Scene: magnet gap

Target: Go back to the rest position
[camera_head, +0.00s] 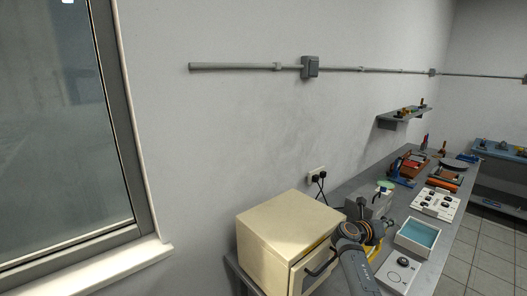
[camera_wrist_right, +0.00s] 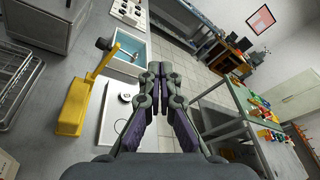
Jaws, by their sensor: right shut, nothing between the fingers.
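My right gripper (camera_wrist_right: 158,70) shows in the wrist view with its two dark fingers together and nothing between them. It is in the air above the bench, clear of the tray and the white panel there. In the head view my right arm comes up from the bottom, and the right gripper (camera_head: 376,230) is partly hidden by its own wrist, just right of the cream cabinet (camera_head: 275,222). My left gripper is in neither view.
A yellow bracket (camera_wrist_right: 74,106) stands close left of the gripper. A blue-lined tray (camera_head: 417,237) and a white panel with a dark knob (camera_head: 398,275) lie on the bench. A grey box (camera_head: 368,203) stands behind. A wire rack (camera_wrist_right: 22,88) is at the wrist view's left edge.

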